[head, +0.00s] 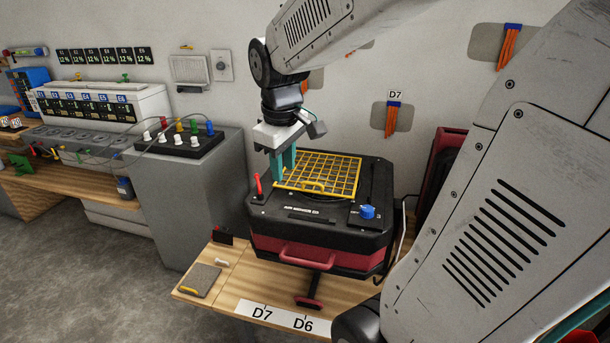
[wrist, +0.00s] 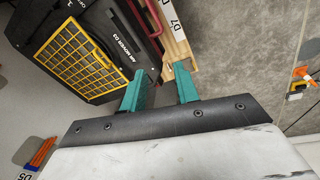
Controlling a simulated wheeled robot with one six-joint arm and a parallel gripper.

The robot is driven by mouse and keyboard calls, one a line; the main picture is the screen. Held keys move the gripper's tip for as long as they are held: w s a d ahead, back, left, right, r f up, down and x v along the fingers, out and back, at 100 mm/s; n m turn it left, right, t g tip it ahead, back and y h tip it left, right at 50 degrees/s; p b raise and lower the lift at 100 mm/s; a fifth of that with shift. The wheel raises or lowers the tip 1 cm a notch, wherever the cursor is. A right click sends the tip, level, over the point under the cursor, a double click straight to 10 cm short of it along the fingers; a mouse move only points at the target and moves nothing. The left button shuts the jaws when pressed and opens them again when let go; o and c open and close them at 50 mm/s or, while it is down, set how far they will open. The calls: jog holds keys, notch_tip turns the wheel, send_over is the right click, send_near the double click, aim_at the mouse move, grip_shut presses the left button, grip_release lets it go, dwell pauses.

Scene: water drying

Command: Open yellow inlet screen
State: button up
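The yellow inlet screen (head: 335,170) is a grid lying flat on top of a black and red air mover (head: 270,210). It looks closed, with a small yellow handle at its front edge. In the wrist view the screen (wrist: 78,60) is at upper left, left of my fingers. My gripper (head: 284,168) points down with teal fingers at the screen's left side in the head view; I cannot tell if it touches. In the wrist view my gripper (wrist: 160,78) has its fingers apart with nothing between them.
A red lever (head: 258,187) stands at the machine's left and a blue knob (head: 367,212) at its front right. The machine sits on a wooden table (head: 225,272) with a tablet (head: 200,281) at front left. A grey cabinet (head: 190,200) stands left.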

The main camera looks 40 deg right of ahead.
jog(key=w+d+f+n, duration=0.2)
jog(key=w+d+f, duration=0.25)
jog(key=d, duration=0.35)
jog(key=w+d+f+n, duration=0.1)
jog(key=w+d+f, duration=0.35)
jog(key=d, duration=0.45)
jog(key=shift+h, duration=0.4)
jog(key=x, duration=0.6)
jog(key=shift+w+f, duration=0.25)
jog(key=shift+f, duration=0.05)
grip_shut()
